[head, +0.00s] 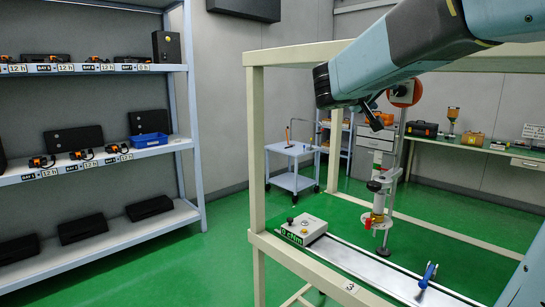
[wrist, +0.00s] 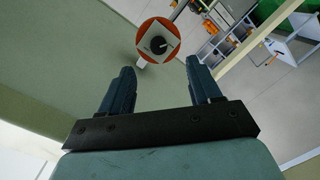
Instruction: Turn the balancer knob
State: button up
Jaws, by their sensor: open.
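The balancer (head: 405,92) is an orange-red disc at the right of the head view, partly behind my gripper. In the wrist view the balancer (wrist: 144,31) faces me, with a white square plate and a round black knob (wrist: 157,45) at its centre. A light mark shows on the knob. My gripper (wrist: 160,66) is open and empty, its two dark fingers apart. The knob appears between and beyond the fingertips, with no visible contact. In the head view my gripper (head: 376,118) is small and dark beside the disc.
A cream frame (head: 300,52) surrounds the work area. A hanging tool column (head: 380,190) stands below the balancer. A small box with a green display (head: 303,230) and a blue-handled item (head: 427,275) sit on the rail. Shelves (head: 95,68) stand at left; a bench (head: 480,150) is behind.

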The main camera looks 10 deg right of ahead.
jog(key=s+a+f+g+y, duration=0.1)
jog(key=s+f+g+y, duration=0.4)
jog(key=s+f, duration=0.9)
jog(key=s+a+f+n+y, duration=0.1)
jog(key=s+a+f+y, duration=0.6)
jog(key=s+a, duration=0.3)
jog(key=shift+f+t+y, duration=0.25)
jog(key=shift+t+y, duration=0.05)
jog(key=shift+y, duration=0.6)
jog(key=shift+s, duration=0.1)
